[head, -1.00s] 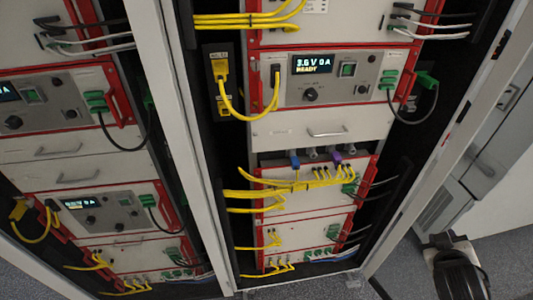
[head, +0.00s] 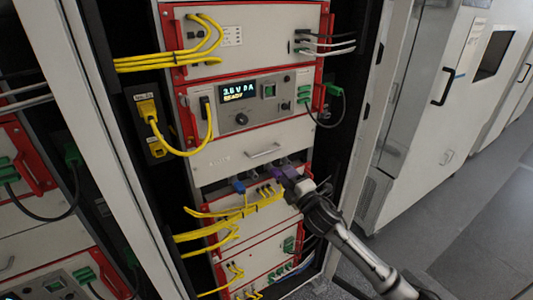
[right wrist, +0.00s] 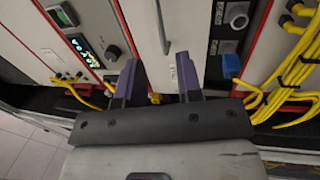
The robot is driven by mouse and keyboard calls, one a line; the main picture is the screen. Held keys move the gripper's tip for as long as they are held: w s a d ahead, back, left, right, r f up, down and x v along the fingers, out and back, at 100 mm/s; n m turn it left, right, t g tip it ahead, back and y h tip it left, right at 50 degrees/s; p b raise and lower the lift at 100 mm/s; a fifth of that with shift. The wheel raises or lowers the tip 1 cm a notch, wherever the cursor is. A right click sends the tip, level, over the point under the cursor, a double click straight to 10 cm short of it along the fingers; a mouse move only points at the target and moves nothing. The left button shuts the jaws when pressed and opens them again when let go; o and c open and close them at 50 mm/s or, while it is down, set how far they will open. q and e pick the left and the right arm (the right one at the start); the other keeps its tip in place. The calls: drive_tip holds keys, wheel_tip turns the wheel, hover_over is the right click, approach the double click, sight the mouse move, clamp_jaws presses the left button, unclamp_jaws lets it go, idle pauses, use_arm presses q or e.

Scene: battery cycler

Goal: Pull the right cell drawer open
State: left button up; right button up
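The right cell drawer is the plain light-grey panel (head: 225,152) below the cycler unit in the right rack, and it looks closed. Its bar handle (head: 263,151) is on the front; in the right wrist view the handle (right wrist: 160,28) runs upright. My right gripper (head: 283,172) is just below and right of the handle in the head view. In the right wrist view the gripper (right wrist: 158,82) is open and empty, its purple-grey fingers apart. The handle lies ahead, roughly between them, with no contact visible. My left gripper is not in view.
Above the drawer is a cycler unit with a lit display (head: 238,91). Below it are sockets with a blue connector (head: 238,186) and yellow cables (head: 205,236), close to my right gripper. The rack's door post (head: 362,140) stands right. Floor (head: 480,225) is free at right.

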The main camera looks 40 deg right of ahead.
sight(268, 152)
drive_tip(key=x, duration=1.1)
drive_tip(key=shift+w+r, duration=0.2)
drive_tip(key=shift+w, duration=0.1)
drive_tip(key=shift+c, duration=0.4)
clamp_jaws()
